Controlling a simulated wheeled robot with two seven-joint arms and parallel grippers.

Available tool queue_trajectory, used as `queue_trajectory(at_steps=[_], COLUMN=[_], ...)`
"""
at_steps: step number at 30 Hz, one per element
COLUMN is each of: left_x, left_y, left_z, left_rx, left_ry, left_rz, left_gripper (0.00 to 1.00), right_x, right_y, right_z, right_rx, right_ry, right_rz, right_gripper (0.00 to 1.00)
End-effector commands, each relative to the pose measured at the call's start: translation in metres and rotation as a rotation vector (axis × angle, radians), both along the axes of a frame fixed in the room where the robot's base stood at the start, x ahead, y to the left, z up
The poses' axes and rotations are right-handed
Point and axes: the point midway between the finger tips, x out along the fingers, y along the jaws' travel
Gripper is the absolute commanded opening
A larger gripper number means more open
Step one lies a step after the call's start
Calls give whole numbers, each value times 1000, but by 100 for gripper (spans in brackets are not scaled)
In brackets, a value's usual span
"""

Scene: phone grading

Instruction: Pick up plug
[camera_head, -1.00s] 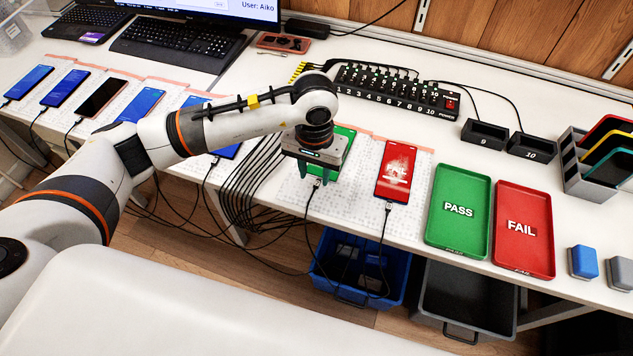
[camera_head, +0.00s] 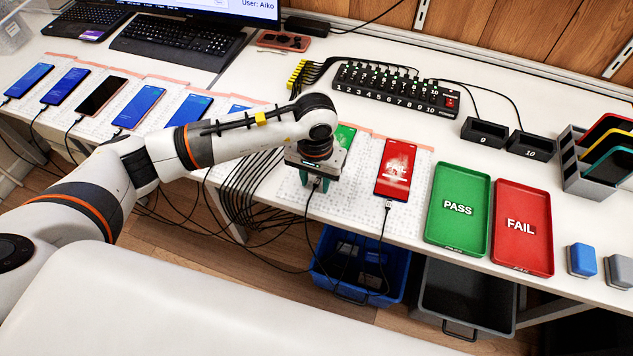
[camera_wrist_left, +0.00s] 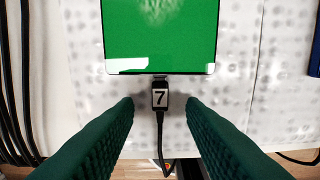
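In the left wrist view a black plug with a white label "7" (camera_wrist_left: 160,96) sits at the bottom edge of a phone with a green screen (camera_wrist_left: 160,35). Its cable runs down and away. My left gripper (camera_wrist_left: 160,115) is open, with one green finger on each side of the plug and gaps between. In the head view my left gripper (camera_head: 316,184) is over the lower end of the green-screen phone (camera_head: 345,137), hiding most of it; the plug (camera_head: 316,182) shows small between the fingers. My right gripper is not in view.
A red-screen phone (camera_head: 396,168) with its own cable lies to the right. Green PASS (camera_head: 459,240) and red FAIL (camera_head: 523,257) trays stand further right. Several cables (camera_head: 240,195) hang over the table edge at left. A blue bin (camera_head: 330,235) is below.

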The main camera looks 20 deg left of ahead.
Motion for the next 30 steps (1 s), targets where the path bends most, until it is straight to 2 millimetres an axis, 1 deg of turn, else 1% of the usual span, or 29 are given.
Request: queue_trajectory(at_steps=[12, 22, 23, 27, 29, 30], left_x=[0, 0, 0, 0, 0, 0], left_y=[0, 0, 0, 0, 0, 0], left_z=[-4, -3, -3, -3, -3, -3], left_rx=[0, 0, 0, 0, 0, 0], left_ry=[0, 1, 1, 1, 1, 1], left_rz=[0, 0, 0, 0, 0, 0], left_gripper=[37, 37, 33, 11, 1, 0], right_x=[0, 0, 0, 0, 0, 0], right_y=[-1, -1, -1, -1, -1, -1], right_z=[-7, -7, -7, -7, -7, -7], right_rx=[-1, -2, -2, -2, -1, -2], right_ry=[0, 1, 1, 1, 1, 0], right_rz=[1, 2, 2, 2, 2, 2], right_gripper=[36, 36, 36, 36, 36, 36])
